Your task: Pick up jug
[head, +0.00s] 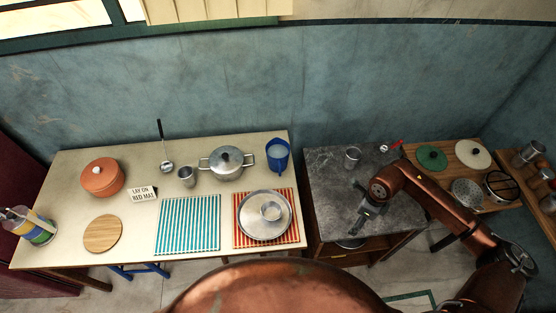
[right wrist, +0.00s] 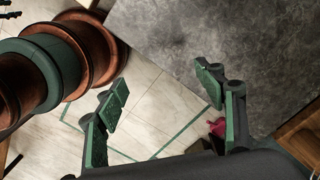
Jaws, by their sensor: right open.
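The blue jug (head: 277,155) stands upright at the back right corner of the cream table, right of the lidded steel pot. Its inside looks pale. My right gripper (head: 365,215) is to the right of the jug, over the front part of the grey stone-topped cabinet, well apart from the jug. In the right wrist view the right gripper (right wrist: 165,98) is open with nothing between its green-padded fingers. The jug does not show in that view. My left gripper is not in view.
The cream table (head: 65,225) also holds a steel pot (head: 227,163), a steel cup (head: 187,176), an orange pot (head: 102,178), a striped red mat (head: 240,240) under a steel lid (head: 265,228), and a teal-striped mat (head: 188,225). A metal cup (head: 352,157) stands on the grey cabinet (head: 325,180).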

